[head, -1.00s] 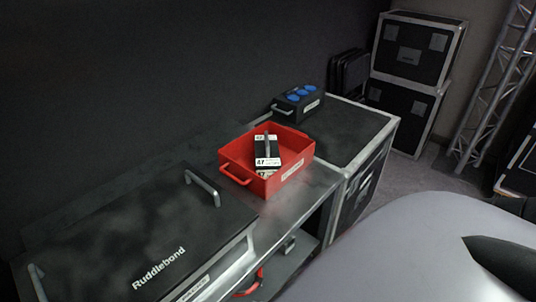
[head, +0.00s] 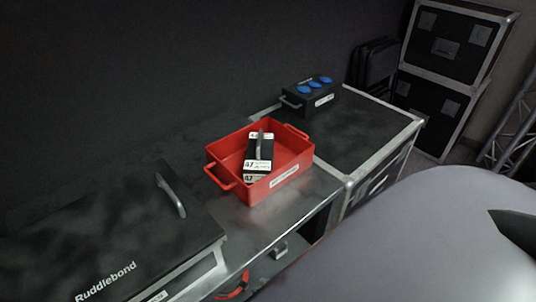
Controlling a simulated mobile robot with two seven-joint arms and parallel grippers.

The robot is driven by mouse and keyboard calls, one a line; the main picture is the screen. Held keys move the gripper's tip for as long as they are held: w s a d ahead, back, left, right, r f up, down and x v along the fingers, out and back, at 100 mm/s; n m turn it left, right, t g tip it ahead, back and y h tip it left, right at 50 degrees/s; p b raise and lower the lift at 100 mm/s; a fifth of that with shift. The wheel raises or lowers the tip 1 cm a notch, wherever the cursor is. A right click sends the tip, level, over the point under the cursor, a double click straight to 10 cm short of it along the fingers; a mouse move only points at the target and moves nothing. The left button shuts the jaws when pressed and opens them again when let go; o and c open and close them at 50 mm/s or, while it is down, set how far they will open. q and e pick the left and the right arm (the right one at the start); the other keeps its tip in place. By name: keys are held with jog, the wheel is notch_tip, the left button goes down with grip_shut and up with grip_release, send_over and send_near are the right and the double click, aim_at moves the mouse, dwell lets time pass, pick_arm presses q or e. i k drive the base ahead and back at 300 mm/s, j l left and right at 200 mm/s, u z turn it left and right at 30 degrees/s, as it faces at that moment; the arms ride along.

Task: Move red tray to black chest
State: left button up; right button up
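The red tray (head: 222,152) is an open box with a loop handle at each end and a white label on its front. It sits on a grey metal bench top (head: 243,216), holding a black-and-white object (head: 262,147) marked 47. A black chest (head: 110,237) lettered Ruddlebond, with a grey handle, lies left of it. A black case (head: 362,132) with silver edges stands to its right. A dark pointed part at the right edge may belong to my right gripper (head: 516,230); its fingers cannot be made out. It is well apart from the tray. My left gripper is not in view.
A black box with blue round sockets (head: 311,95) stands on the back left of the silver-edged case, whose remaining top is clear. Stacked black cases (head: 449,50) and a metal truss (head: 510,125) stand behind. A red cable (head: 233,288) lies under the bench.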

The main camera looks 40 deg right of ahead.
aim_at(357, 128)
jog(key=l, duration=1.6)
